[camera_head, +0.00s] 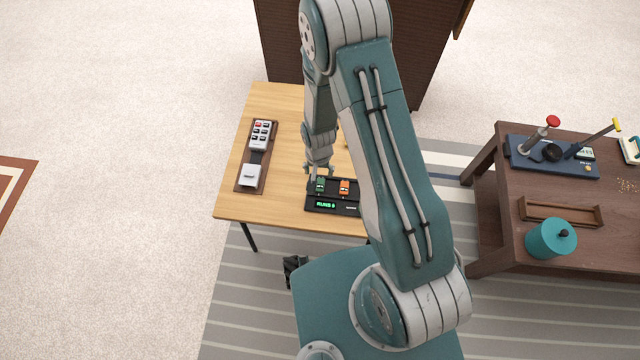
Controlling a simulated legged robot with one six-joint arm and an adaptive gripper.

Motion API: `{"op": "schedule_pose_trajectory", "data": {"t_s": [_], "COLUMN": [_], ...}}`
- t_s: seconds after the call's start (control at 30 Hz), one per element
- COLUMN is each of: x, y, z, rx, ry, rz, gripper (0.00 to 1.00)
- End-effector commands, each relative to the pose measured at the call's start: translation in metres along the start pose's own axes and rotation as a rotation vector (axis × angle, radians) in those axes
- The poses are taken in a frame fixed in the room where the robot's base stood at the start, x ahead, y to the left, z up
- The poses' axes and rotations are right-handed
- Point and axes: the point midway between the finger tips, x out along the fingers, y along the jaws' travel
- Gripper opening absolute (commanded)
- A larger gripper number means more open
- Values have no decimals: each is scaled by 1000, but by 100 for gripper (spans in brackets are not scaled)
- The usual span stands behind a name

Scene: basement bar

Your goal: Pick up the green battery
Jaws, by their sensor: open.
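The green battery (320,186) sits in the left slot of a black charger (322,208) with a lit green display, near the front edge of the light wooden table (270,207). An orange battery (345,187) sits to its right in the same charger. My gripper (318,176) is open, pointing down just above or behind the green battery. The view is too small to tell whether the fingers touch it. My arm hides the charger's right end and much of the table's right side.
A brown tray (243,182) with a white remote (261,134) and a white device (250,175) lies on the table's left. A dark wooden table (510,240) at right holds a teal canister (550,240), a wooden tray (561,212) and a blue tool board (545,162).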

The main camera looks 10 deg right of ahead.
Motion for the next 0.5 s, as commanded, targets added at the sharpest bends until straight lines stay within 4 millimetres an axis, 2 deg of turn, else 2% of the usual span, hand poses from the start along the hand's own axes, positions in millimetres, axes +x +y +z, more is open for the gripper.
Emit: {"op": "schedule_pose_trajectory", "data": {"t_s": [0.1,0.37,0.5], "x": [20,39,59], "y": [1,1,3], "z": [1,0,-2], "rx": [0,0,0], "ry": [-3,-1,-4], "rz": [2,1,2], "gripper": [78,78,78]}}
